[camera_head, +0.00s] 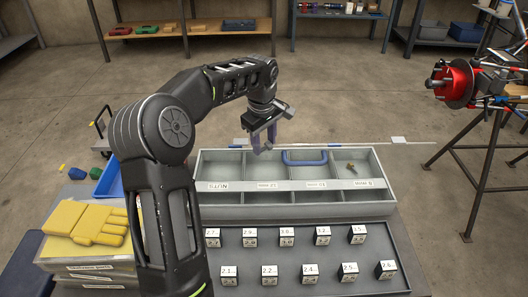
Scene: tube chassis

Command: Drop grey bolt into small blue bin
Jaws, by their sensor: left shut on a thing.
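My left gripper (263,143) hangs at the back edge of the grey compartment tray (215,211), fingers pointing down. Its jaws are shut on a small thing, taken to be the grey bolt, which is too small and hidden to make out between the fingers. A blue bin (109,179) is at the left, partly hidden behind my left arm. The gripper is well to the right of this bin. My right gripper is not in view.
The tray holds a blue handle-shaped piece (305,162) and a small brass bolt (351,168). Several numbered blocks stand on a dark tray (310,268) in front. Yellow gloves (86,222) lie on a case at left. A red-hubbed assembly (455,83) stands on trestles at right.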

